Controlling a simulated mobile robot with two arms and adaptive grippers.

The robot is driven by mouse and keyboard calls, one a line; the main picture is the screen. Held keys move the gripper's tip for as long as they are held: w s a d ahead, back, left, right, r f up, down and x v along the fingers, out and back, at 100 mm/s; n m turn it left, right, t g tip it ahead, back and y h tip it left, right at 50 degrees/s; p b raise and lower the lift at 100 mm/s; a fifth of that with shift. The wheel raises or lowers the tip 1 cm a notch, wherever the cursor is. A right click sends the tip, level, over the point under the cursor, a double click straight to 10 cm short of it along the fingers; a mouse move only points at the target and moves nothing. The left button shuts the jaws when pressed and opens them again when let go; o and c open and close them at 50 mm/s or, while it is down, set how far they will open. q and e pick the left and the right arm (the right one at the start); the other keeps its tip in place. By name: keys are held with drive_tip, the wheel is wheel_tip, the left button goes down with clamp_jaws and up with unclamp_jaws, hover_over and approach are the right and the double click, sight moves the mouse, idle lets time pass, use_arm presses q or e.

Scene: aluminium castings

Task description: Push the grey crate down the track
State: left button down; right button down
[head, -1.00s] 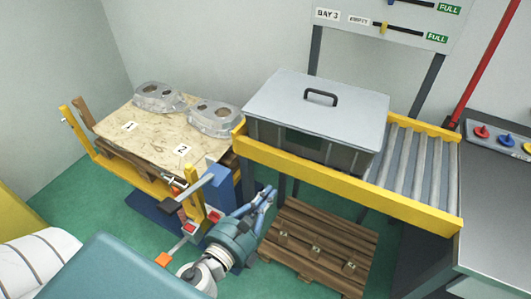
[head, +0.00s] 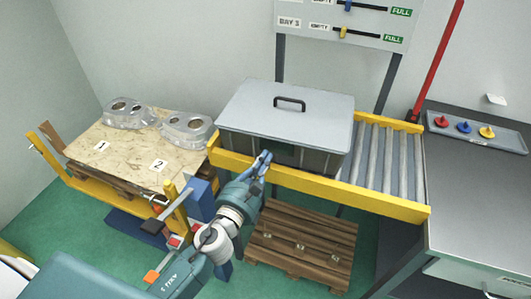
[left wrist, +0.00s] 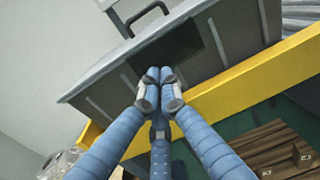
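The grey crate (head: 318,159), with a flat lid and a black handle, sits at the left end of the roller track (head: 385,160). In the left wrist view the crate (left wrist: 215,40) fills the upper part, with a dark panel (left wrist: 165,50) on its front face. My left gripper (head: 265,158) is at the crate's front side, over the yellow rail. Its fingertips (left wrist: 158,74) are together, with nothing seen between them, just at the panel's lower edge. Whether they touch the crate I cannot tell. My right gripper is not in view.
Bare rollers lie right of the crate, up to a grey bench (head: 480,190) with a tray of coloured knobs (head: 480,132). A yellow rail (head: 340,188) runs along the track's front. A wooden pallet (head: 300,245) lies below. Castings (head: 187,128) rest on a board at left.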

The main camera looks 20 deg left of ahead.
sight(269, 150)
use_arm(q)
drive_tip(key=shift+w, duration=0.65)
drive_tip(key=shift+w+d+r, duration=0.1)
drive_tip(key=shift+w+r, duration=0.05)
drive_tip(key=shift+w, duration=0.8)
drive_tip(key=shift+w+f, duration=0.2)
drive_tip(key=shift+w, duration=0.1)
drive_tip(key=shift+s, duration=0.15)
